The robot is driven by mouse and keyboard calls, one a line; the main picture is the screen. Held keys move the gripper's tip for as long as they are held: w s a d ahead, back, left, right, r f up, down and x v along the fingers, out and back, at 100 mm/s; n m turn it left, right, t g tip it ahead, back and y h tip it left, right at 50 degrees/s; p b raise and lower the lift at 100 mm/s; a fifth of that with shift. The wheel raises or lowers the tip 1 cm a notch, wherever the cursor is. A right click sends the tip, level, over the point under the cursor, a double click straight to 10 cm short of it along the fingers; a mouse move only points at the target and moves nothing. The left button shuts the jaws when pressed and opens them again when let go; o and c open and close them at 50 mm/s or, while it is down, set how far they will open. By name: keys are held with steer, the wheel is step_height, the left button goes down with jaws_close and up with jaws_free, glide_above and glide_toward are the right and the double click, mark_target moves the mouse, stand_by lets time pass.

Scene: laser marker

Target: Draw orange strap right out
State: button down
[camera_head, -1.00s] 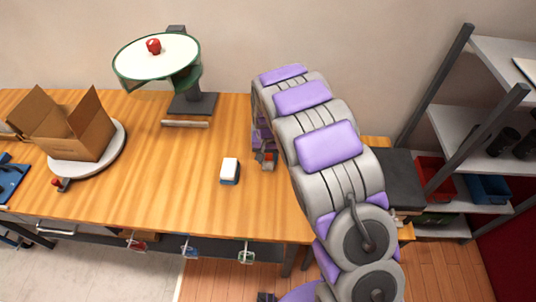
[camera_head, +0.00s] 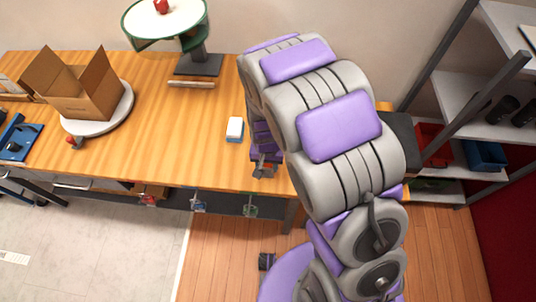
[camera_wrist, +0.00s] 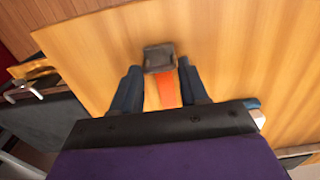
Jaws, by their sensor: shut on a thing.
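The orange strap (camera_wrist: 166,88) shows in the wrist view between the two dark fingers of my gripper (camera_wrist: 160,70). A dark grey block (camera_wrist: 159,58) sits at the strap's far end, by the fingertips. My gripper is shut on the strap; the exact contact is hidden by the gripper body. In the head view my gripper (camera_head: 261,165) is low over the front edge of the wooden table (camera_head: 180,135), and my arm hides much around it. The strap cannot be made out clearly there.
A white and blue block (camera_head: 234,129) lies left of my gripper. An open cardboard box (camera_head: 85,90) stands on a round turntable (camera_head: 118,112) at the left. A green-rimmed stand (camera_head: 196,65) is at the back. Shelves (camera_head: 470,85) with bins stand right.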

steer(key=shift+s, duration=0.25)
steer(key=c, duration=1)
jaws_free()
steer(key=o, duration=0.4)
steer(key=shift+s+a, duration=0.1)
steer(key=shift+a, duration=0.05)
steer(key=shift+o, duration=0.2)
steer(key=shift+r, duration=0.25)
step_height(320, 180, up, 17)
steer(key=p, duration=0.2)
steer(key=shift+f, duration=0.15)
